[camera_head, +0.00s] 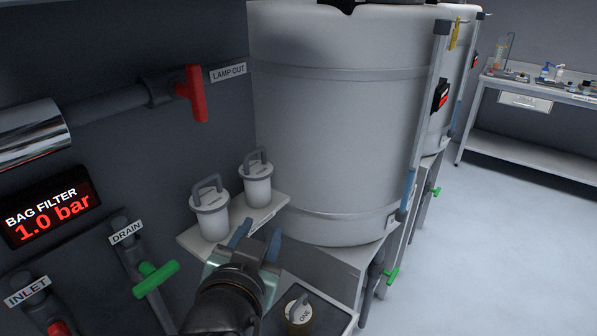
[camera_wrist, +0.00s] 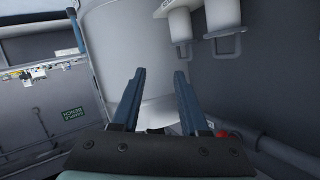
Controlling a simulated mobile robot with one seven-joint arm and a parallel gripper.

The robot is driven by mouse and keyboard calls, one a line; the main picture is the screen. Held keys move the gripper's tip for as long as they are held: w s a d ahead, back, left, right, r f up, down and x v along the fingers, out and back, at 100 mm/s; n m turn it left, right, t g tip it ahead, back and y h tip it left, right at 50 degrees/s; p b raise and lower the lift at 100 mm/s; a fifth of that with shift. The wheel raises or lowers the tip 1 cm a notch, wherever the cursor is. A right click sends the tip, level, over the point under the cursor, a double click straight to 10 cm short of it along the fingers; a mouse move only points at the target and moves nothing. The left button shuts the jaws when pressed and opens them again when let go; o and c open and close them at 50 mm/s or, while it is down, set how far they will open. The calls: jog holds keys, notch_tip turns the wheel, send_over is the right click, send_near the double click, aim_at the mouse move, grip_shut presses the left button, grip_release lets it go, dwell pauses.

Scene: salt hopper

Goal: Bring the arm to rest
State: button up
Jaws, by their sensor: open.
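My gripper (camera_head: 256,240) is at the lower middle of the head view, in front of a small wall shelf (camera_head: 270,212). Its two blue-grey fingers are spread apart. In the wrist view my gripper (camera_wrist: 158,95) is open, with nothing between the fingertips. The large white hopper tank (camera_head: 335,130) lies behind the fingers; it also fills the middle of the wrist view (camera_wrist: 130,50). My arm reaches up from the bottom edge of the head view.
Two white lidded canisters (camera_head: 211,215) (camera_head: 258,185) stand on the shelf near my gripper. A canister marked ONE (camera_head: 299,312) stands on a lower tray. Red (camera_head: 196,94) and green (camera_head: 155,278) valve handles jut from the left wall. Open floor (camera_head: 500,240) lies right.

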jog(key=s+d+r+n+t, duration=0.1)
jog(key=d+r+t, duration=0.15)
jog(key=r, duration=0.75)
jog(key=s+d+r+n+t, duration=0.1)
jog(key=r+t, duration=0.3)
jog(key=r, duration=0.7)
jog(key=s+d+r+n+t+y, duration=0.1)
jog(key=s+d+r+n+t, duration=0.1)
jog(key=s+r+t, duration=0.4)
jog(key=s+r, duration=0.4)
jog(key=r, duration=0.4)
jog(key=shift+s+r, duration=0.3)
